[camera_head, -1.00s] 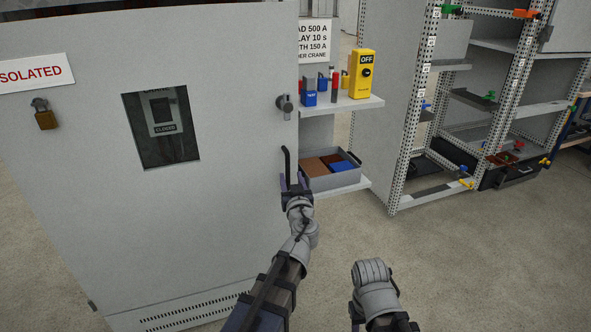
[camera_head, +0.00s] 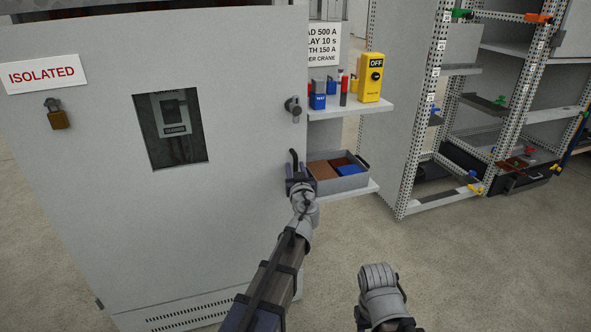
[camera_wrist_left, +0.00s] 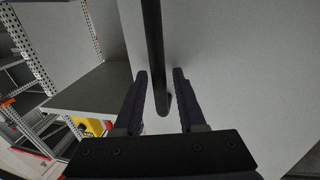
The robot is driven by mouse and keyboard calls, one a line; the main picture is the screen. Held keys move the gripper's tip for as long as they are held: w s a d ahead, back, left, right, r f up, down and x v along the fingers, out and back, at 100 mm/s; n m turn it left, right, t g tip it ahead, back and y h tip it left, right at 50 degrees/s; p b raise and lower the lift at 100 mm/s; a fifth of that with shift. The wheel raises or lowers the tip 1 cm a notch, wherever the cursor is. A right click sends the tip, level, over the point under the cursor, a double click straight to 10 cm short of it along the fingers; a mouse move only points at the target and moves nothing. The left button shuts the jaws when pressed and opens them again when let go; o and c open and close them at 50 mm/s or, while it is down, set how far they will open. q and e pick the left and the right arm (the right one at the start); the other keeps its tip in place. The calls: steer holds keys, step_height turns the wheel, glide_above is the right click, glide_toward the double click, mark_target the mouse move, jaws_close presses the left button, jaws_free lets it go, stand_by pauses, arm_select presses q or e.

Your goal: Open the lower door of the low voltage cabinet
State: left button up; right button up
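The large grey cabinet door (camera_head: 235,200) fills the left of the head view and looks shut. It has a small dark window (camera_head: 172,128), a round latch knob (camera_head: 293,106) and, below that at its right edge, a black bar handle (camera_head: 293,158). My left gripper (camera_head: 298,178) is at the handle's lower part. In the left wrist view, the two dark fingers of my left gripper (camera_wrist_left: 161,75) are open on either side of the black handle (camera_wrist_left: 156,45), with gaps visible. Only part of my right arm shows at the bottom; its gripper is not visible.
A brass padlock (camera_head: 57,116) and an "ISOLATED" sign (camera_head: 43,74) are on the door. Right of it, a shelf (camera_head: 350,109) holds a yellow OFF box (camera_head: 370,78); a grey bin (camera_head: 343,183) sits below. A perforated metal rack (camera_head: 413,130) stands further right. Floor in front is clear.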

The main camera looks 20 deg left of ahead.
arm_select(q)
jaws_close()
stand_by(1.1)
